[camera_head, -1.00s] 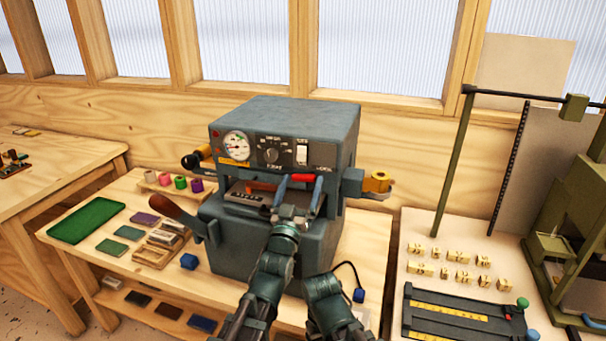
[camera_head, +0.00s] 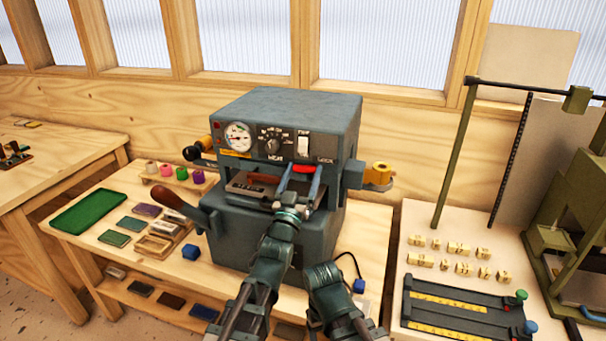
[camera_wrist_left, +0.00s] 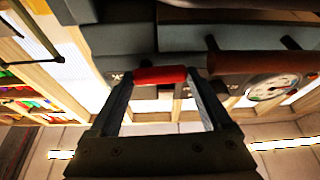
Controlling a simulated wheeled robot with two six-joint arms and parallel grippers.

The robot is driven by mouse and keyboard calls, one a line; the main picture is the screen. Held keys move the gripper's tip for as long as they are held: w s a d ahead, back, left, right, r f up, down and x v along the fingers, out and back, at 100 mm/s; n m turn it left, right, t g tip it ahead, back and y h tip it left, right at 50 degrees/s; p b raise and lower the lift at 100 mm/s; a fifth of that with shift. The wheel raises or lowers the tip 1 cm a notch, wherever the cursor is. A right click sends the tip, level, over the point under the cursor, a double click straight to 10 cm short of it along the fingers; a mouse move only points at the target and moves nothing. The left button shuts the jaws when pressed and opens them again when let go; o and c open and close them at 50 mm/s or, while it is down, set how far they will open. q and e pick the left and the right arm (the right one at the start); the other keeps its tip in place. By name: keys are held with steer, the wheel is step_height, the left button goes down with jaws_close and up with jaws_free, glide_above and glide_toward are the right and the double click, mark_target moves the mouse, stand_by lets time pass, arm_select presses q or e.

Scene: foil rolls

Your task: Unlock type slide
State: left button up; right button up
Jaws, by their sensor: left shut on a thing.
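The grey-green hot-foil machine (camera_head: 280,115) stands on the wooden bench, with a gauge and knob on its front. The type slide (camera_head: 247,188), a dark tray with small pale type, sits in the machine's opening. A red handle (camera_head: 304,168) is at the right of the opening. It also shows in the left wrist view (camera_wrist_left: 160,75). My left gripper (camera_head: 299,178) reaches up to it from the front, its two fingers shut on the handle's ends. My right arm shows at the bottom, but its gripper cannot be made out.
A brown-knobbed lever (camera_head: 178,206) sticks out at the machine's left. A yellow foil roll (camera_head: 379,174) is at its right side. A green tray (camera_head: 89,212), coloured pads and small foil rolls lie left. Brass type blocks (camera_head: 460,249) lie on the right table.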

arm_select(q)
steer(key=shift+r+m+h, duration=0.1)
steer(key=shift+m+h, duration=0.3)
steer(key=shift+m, duration=0.3)
arm_select(e)
steer(key=shift+r, duration=0.1)
arm_select(q)
steer(key=o, duration=1.2)
steer(key=shift+c, duration=0.2)
